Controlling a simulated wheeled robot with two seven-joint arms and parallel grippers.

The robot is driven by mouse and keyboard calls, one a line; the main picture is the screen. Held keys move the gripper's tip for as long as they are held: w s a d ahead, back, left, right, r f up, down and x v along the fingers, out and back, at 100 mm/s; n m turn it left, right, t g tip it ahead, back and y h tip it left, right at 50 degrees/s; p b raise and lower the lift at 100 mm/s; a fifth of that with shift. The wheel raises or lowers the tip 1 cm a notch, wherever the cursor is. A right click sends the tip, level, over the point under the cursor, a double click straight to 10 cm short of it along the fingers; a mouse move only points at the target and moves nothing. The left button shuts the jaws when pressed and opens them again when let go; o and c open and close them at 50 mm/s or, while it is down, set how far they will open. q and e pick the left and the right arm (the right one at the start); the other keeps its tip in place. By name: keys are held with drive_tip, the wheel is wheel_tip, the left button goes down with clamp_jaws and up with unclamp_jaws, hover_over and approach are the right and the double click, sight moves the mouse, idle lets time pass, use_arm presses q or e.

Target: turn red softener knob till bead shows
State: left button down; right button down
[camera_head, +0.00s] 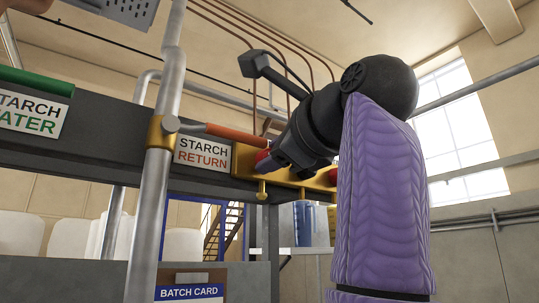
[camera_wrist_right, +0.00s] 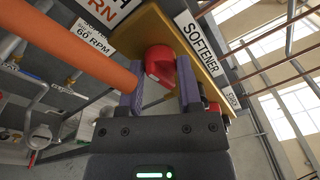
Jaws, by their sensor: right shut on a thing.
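The red softener knob (camera_wrist_right: 160,65) sits on a yellow panel, beside the SOFTENER label (camera_wrist_right: 196,45) in the right wrist view. My right gripper (camera_wrist_right: 159,88) has its two purple-grey fingers on either side of the knob and is shut on it. In the head view the gripper (camera_head: 273,164) reaches the panel from the right, and only a small red part of the knob (camera_head: 262,156) shows beside the fingers. I cannot make out a bead in either view. My left gripper is not in view.
An orange handle (camera_head: 235,134) runs close to the gripper, above the STARCH RETURN sign (camera_head: 202,154); it passes left of the fingers in the wrist view (camera_wrist_right: 80,50). A grey vertical pipe (camera_head: 152,200) stands left. Another red part (camera_head: 333,176) is at the panel's right end.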

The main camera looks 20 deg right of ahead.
drive_tip(key=shift+m, duration=0.6)
drive_tip(key=shift+f, duration=0.1)
drive_tip(key=shift+c, duration=1.4)
unclamp_jaws()
drive_tip(key=b+v, duration=0.4)
drive_tip(key=v, duration=0.6)
drive_tip(key=shift+d, duration=0.1)
